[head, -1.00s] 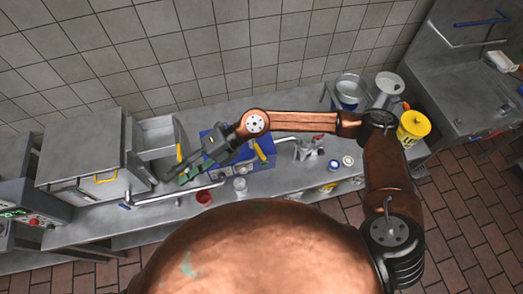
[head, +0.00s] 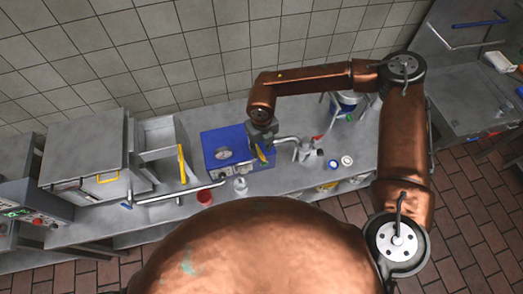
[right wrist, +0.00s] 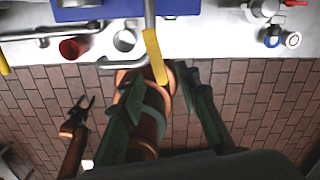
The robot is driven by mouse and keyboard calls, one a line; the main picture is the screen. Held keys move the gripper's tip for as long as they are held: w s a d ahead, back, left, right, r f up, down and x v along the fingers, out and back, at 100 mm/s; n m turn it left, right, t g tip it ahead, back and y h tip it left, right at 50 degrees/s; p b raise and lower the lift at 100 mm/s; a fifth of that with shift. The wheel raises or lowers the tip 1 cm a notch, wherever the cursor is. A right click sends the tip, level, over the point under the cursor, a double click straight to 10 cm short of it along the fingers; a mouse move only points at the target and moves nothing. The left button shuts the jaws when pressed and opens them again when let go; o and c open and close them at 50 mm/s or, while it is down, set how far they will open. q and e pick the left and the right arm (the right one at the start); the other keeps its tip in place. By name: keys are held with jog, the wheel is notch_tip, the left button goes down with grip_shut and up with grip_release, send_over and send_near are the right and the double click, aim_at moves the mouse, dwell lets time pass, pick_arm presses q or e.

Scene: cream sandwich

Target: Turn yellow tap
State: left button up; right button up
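The yellow tap handle (head: 262,153) stands at the right end of the blue machine on the counter. In the right wrist view the yellow handle (right wrist: 155,56) hangs on a grey rod, just beyond and between the fingertips. My right gripper (head: 261,140) is directly above the handle in the head view and partly hides it. Its two green fingers (right wrist: 167,80) are apart and hold nothing; contact with the handle cannot be told. My left gripper (right wrist: 82,104) hangs low over the floor in the right wrist view, its fingers spread and empty.
The blue machine (head: 225,149) has a gauge and a pipe along its front. Another yellow handle (head: 181,163) is on the metal unit to the left. A red cup (head: 204,197), a metal pot (head: 348,103) and small lidded containers (head: 347,160) stand on the counter.

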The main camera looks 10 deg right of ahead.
aim_at(260, 154)
jog(key=shift+f, duration=1.2)
jog(key=shift+c, duration=0.5)
grip_shut()
